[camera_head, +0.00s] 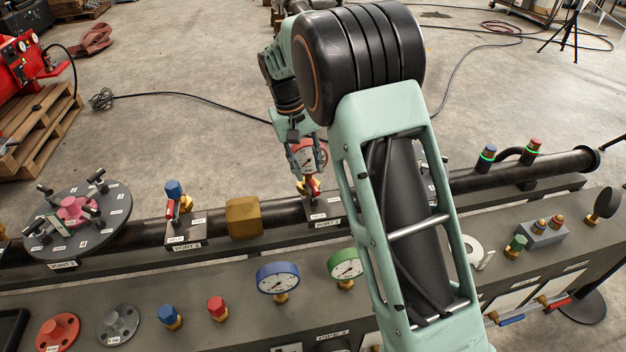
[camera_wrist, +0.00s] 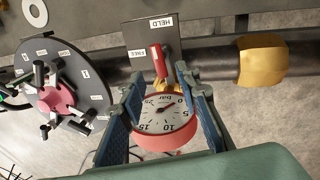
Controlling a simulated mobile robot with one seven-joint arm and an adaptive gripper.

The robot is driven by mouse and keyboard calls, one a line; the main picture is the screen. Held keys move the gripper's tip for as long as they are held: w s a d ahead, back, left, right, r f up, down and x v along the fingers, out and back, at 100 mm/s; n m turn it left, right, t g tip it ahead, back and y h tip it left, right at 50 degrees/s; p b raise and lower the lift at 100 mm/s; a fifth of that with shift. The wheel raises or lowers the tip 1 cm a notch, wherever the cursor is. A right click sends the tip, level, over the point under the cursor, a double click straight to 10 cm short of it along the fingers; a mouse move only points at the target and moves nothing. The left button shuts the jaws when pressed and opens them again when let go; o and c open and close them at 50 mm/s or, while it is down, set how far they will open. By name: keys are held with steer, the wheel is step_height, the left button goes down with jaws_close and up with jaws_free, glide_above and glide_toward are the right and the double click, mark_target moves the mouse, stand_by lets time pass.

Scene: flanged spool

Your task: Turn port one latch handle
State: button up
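My gripper (camera_head: 307,158) is over the rear pipe, its fingers on both sides of a red pressure gauge (camera_wrist: 165,120). In the wrist view the fingers (camera_wrist: 166,100) appear closed against the gauge's sides. The gauge stands at a brass fitting (camera_wrist: 181,78) on the pipe. Beside it is a red latch handle (camera_wrist: 157,61) on a dark plate (camera_wrist: 172,38) marked HELD and FREE. In the wrist view the handle points up, roughly toward HELD, and FREE is to its left. The fingers are apart from the handle. The handle's pivot is partly hidden.
A second port (camera_head: 187,232) with a blue-capped fitting stands left, past a brass block (camera_head: 243,217). A round turntable (camera_head: 77,222) is at far left. Blue (camera_head: 278,279) and green (camera_head: 345,264) gauges stand on the front bench. My arm hides part of the bench.

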mark_target(313, 184)
steer(key=f, duration=0.2)
steer(key=d+f, duration=0.1)
steer(key=f, duration=0.2)
steer(key=shift+w, duration=0.15)
jaws_close()
